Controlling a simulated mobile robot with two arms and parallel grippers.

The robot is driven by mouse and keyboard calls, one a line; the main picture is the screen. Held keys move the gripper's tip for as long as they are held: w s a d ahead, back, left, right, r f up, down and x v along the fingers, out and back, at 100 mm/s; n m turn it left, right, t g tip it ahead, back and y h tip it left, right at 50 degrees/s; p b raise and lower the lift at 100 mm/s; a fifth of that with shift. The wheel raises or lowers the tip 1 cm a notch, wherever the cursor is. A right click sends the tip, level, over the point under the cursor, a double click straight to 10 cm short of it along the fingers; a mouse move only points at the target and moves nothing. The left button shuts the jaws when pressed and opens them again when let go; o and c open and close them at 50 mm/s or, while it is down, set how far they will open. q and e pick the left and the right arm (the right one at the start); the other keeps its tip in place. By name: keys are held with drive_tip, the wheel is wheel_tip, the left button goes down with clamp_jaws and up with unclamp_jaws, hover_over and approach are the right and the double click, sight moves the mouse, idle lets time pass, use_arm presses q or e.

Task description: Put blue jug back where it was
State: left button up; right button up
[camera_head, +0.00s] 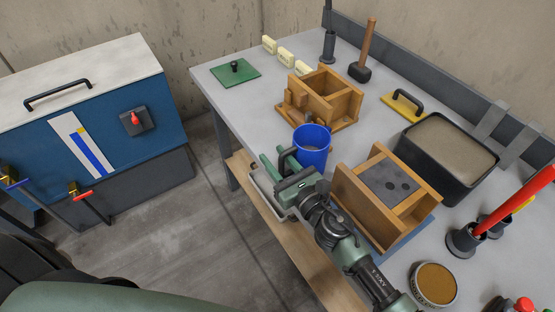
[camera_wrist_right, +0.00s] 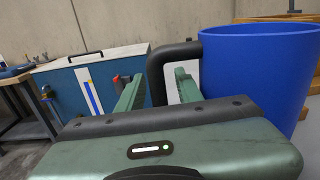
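The blue jug (camera_head: 312,147) stands upright near the front edge of the grey table, and its bottom is partly hidden. It fills the right side of the right wrist view (camera_wrist_right: 262,70), with its dark handle (camera_wrist_right: 157,75) pointing left. My right gripper (camera_head: 276,163) is at the handle. In the wrist view the fingers of my right gripper (camera_wrist_right: 158,92) are apart, one on each side of the handle's upright bar, with a gap showing beside the bar. My left gripper is not in view.
A wooden mould (camera_head: 322,98) stands behind the jug, and another wooden box (camera_head: 354,205) stands close to its right. A black tub (camera_head: 465,185), a mallet (camera_head: 367,45) and a green trowel plate (camera_head: 250,75) are on the table. A blue cabinet (camera_head: 95,135) stands left.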

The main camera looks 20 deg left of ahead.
drive_tip(key=shift+r, duration=0.25)
drive_tip(key=v, duration=1)
drive_tip(key=shift+s+d+f+b, duration=0.2)
drive_tip(key=shift+d+f+b, duration=0.05)
drive_tip(key=shift+d+b, duration=0.1)
drive_tip(key=shift+s+d+r, duration=0.1)
drive_tip(key=shift+s+d, duration=0.3)
drive_tip(key=shift+d, duration=0.05)
